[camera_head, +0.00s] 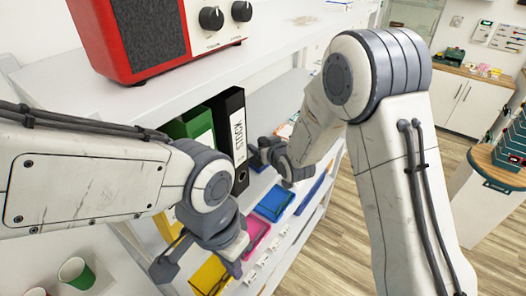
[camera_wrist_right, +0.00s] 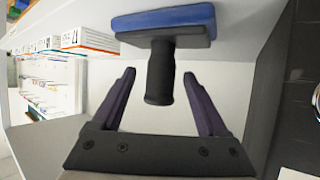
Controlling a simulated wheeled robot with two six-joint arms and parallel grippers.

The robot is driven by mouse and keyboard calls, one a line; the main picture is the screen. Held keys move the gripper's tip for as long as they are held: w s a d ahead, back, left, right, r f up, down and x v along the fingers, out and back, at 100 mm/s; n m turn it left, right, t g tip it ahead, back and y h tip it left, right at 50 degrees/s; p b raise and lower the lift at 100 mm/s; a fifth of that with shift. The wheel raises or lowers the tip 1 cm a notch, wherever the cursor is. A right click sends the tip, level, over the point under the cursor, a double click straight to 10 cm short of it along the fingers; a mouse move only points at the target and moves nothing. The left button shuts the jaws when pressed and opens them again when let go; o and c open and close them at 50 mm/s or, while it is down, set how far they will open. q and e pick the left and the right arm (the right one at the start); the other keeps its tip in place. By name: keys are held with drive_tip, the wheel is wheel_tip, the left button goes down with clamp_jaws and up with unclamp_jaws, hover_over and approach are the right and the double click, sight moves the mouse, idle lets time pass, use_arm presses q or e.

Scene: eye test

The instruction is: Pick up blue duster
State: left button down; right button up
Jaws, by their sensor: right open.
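The blue duster (camera_wrist_right: 165,18) is at the top of the right wrist view. It has a flat blue and grey pad, and its dark handle (camera_wrist_right: 160,75) points toward my right gripper (camera_wrist_right: 160,76). That gripper is open, with one finger on each side of the handle and a gap on both sides. In the head view my right gripper (camera_head: 268,155) reaches in by the shelf beside the black binder; I cannot make out the duster there. My left gripper (camera_head: 203,265) is low in the head view, its fingers apart with nothing seen held between them.
A red radio (camera_head: 130,35) stands on the upper shelf. White boxes (camera_wrist_right: 88,40) stand left of the duster.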

drive_tip(key=shift+w, duration=0.1)
clamp_jaws()
idle(0.3)
